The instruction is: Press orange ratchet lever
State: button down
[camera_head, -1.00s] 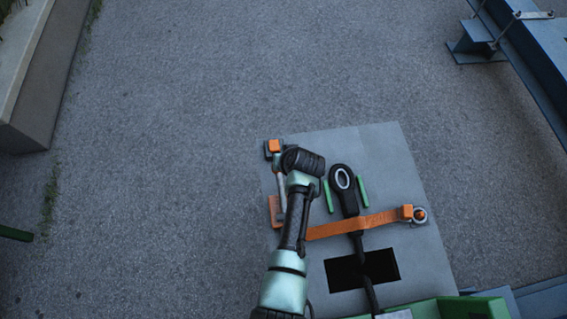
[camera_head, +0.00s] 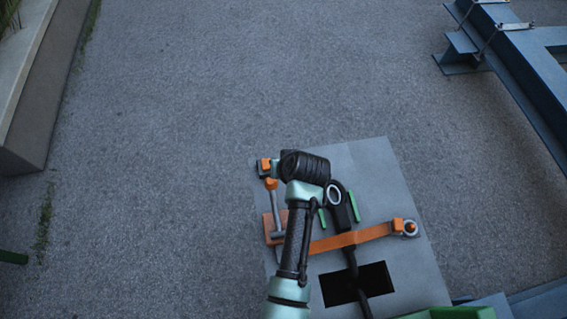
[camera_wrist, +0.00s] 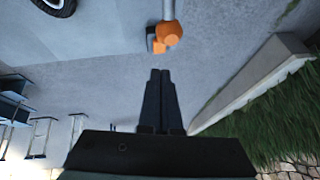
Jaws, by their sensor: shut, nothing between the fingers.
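The orange ratchet lever shows in the head view as a grey rod with an orange end (camera_head: 271,184), rising from an orange base by the left edge of a grey panel (camera_head: 365,163). In the wrist view its orange knob (camera_wrist: 170,34) and grey rod are at the top centre, just beyond my fingertips. My gripper (camera_wrist: 160,72) is shut and empty, its dark fingers pointing at the knob with a small gap in the picture; I cannot tell the depth. In the head view my wrist hides the gripper, beside the lever on its right.
An orange block (camera_head: 265,166) sits near the panel's far left corner. An orange strap (camera_head: 350,240) crosses the panel over a black cable with a looped end (camera_head: 340,200), between green bars. A dark opening (camera_head: 357,284) lies nearer. A blue steel frame (camera_head: 510,60) stands far right.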

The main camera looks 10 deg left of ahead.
jog(key=shift+v, duration=2)
jog(key=shift+w+d, duration=0.1)
jog(key=shift+w, duration=0.05)
jog(key=s+d+r+t+y+b, duration=0.1)
jog(key=s+d+r+t+b, duration=0.1)
jog(key=s+t+b, duration=0.3)
jog(key=s+b, duration=0.4)
jog(key=b, duration=0.2)
jog(key=shift+s+d+n+y, duration=0.2)
jog(key=shift+s+n+y, duration=0.1)
jog(key=shift+s, duration=0.05)
jog(key=shift+r, duration=0.1)
